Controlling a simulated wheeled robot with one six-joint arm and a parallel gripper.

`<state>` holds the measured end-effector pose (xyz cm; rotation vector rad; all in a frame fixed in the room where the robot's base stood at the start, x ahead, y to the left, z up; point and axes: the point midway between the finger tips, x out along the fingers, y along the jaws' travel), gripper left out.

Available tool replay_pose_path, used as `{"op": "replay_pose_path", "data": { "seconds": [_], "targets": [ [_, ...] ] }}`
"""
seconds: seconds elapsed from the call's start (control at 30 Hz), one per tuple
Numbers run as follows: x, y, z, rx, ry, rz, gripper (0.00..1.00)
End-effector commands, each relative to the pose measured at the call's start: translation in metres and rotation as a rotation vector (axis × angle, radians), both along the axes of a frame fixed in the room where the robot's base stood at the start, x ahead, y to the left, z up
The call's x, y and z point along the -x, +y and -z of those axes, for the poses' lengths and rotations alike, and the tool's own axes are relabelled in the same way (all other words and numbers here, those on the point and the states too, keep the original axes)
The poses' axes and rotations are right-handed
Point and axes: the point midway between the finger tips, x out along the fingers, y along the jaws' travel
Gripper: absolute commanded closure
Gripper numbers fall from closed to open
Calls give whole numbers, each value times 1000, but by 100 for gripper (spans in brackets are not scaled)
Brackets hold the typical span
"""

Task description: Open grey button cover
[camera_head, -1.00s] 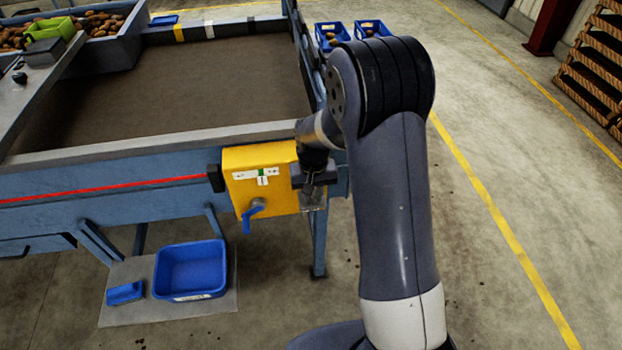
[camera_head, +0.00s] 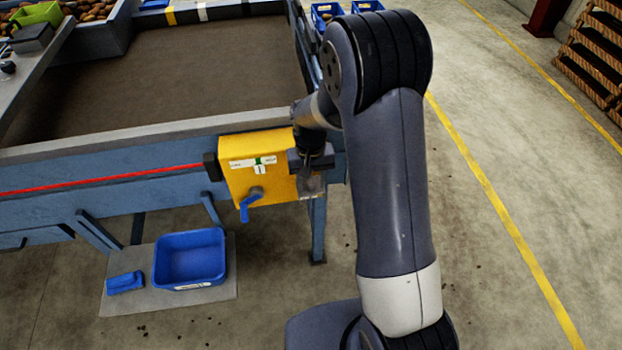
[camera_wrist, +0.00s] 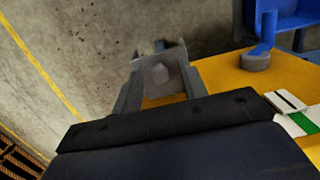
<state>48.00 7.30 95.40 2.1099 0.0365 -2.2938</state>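The yellow control box (camera_head: 236,184) is on the front of the blue grader frame, with a blue rotary handle (camera_head: 245,207) and a green-and-white label. A small greyish, see-through cover (camera_wrist: 176,76) with a rounded button shape behind or on it shows at the box's edge in the wrist view. It also shows faintly at the box's right end in the head view (camera_head: 312,186). My gripper (camera_wrist: 160,88) points at the cover, its two fingers apart on either side of it. I cannot tell whether the fingers touch the cover. My gripper partly hides the box's right end in the head view.
Stacked wooden pallets (camera_head: 592,60) stand at the far right. The concrete floor to the right is clear.

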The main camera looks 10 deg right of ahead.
Motion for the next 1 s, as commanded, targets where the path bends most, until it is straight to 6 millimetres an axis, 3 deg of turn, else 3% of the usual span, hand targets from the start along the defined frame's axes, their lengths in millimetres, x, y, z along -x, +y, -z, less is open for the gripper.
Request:
{"op": "replay_pose_path", "data": {
  "seconds": [0.33,0.7,1.0],
  "targets": [
    [-1,0,-10,0,-1,0,59],
    [-8,0,-80,0,-4,0,59],
    [-9,0,-107,0,1,0,59]
  ]
}}
